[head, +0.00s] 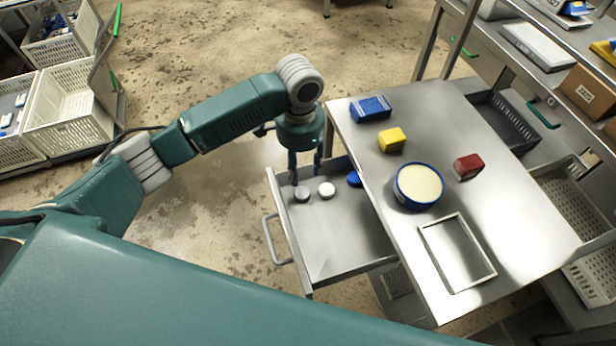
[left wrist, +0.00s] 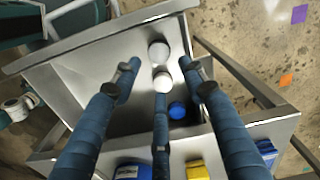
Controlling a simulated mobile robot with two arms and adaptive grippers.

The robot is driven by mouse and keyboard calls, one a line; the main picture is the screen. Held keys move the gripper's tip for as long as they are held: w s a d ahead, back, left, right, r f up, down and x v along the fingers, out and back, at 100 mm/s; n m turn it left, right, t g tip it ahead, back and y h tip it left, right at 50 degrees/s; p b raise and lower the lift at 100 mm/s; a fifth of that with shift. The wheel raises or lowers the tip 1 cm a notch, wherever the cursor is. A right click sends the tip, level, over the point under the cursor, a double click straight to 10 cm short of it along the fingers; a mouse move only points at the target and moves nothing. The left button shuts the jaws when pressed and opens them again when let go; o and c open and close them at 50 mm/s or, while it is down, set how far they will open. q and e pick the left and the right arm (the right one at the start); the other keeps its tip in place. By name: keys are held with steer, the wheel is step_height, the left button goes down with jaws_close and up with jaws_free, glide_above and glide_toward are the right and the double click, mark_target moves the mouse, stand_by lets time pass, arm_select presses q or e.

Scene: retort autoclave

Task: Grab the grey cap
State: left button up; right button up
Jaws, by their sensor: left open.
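The grey cap (head: 302,193) lies in the open drawer near its far-left corner. It also shows in the left wrist view (left wrist: 158,50), just beyond the fingertips. A white cap (head: 326,189) lies right beside it, also seen in the left wrist view (left wrist: 162,80). A blue cap (head: 353,179) lies closer to the table, and shows in the left wrist view too (left wrist: 177,110). My left gripper (head: 305,170) points down over the far end of the drawer, above the caps. Its three fingers are spread open and empty in the left wrist view (left wrist: 160,68). My right gripper is out of view.
The metal drawer (head: 335,245) sticks out from the table (head: 440,130). On the table are a blue block (head: 370,108), a yellow block (head: 392,140), a red block (head: 468,166), a blue-rimmed tub (head: 418,185) and a rectangular frame (head: 457,252). The drawer's near part is empty.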

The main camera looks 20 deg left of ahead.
mark_target(303, 192)
arm_select(q)
steer(key=f, duration=0.2)
steer(key=shift+w+d+f, duration=0.15)
steer(key=shift+w+f, duration=0.1)
steer(key=shift+f, duration=0.05)
steer(key=shift+s+f, duration=0.15)
steer(key=shift+f, duration=0.45)
steer(key=shift+s+f, duration=0.15)
steer(key=shift+f, duration=0.4)
steer(key=shift+f+p, duration=0.3)
steer(key=shift+f, duration=0.1)
step_height(303, 192, down, 5)
steer(key=shift+r+p, duration=0.2)
steer(key=shift+p, duration=0.2)
steer(key=c, duration=0.7)
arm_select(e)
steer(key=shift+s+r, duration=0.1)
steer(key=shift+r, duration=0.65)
